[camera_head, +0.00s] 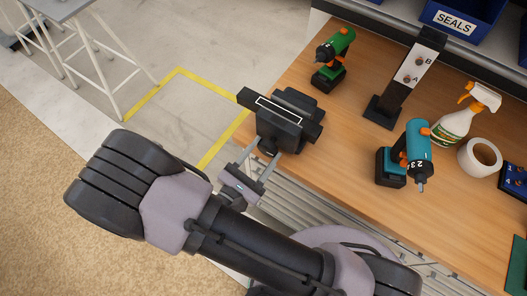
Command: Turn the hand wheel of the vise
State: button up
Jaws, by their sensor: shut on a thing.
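The dark grey vise (283,119) is mounted at the left front edge of the wooden workbench, with its broad jaws on top. My gripper (262,158) reaches up to the front side of the vise from below. Its two pale fingers stand on either side of a dark part under the front jaw, and they are shut on the hand wheel. The wheel is mostly hidden by the fingers and the vise body, so its angle cannot be told.
On the workbench (450,225) stand a green drill (333,57), a black post with a white A/B panel (414,64), a teal drill (412,155), a spray bottle (457,125) and a white tape roll (481,157). A white-legged table (80,50) stands at upper left. Floor beside the bench is clear.

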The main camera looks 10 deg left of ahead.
jog(key=m+b, duration=0.1)
jog(key=m, duration=0.2)
jog(key=shift+m, duration=0.4)
jog(key=m+b, duration=0.1)
jog(key=m, duration=0.2)
jog(key=m+b, duration=0.2)
jog(key=m, duration=0.2)
jog(key=shift+a+m, duration=0.1)
jog(key=shift+m, duration=0.2)
jog(key=shift+m+b, duration=0.9)
jog(key=shift+m, duration=0.3)
jog(key=shift+r, duration=0.1)
jog(key=o, duration=1.4)
jog(key=shift+c, duration=0.2)
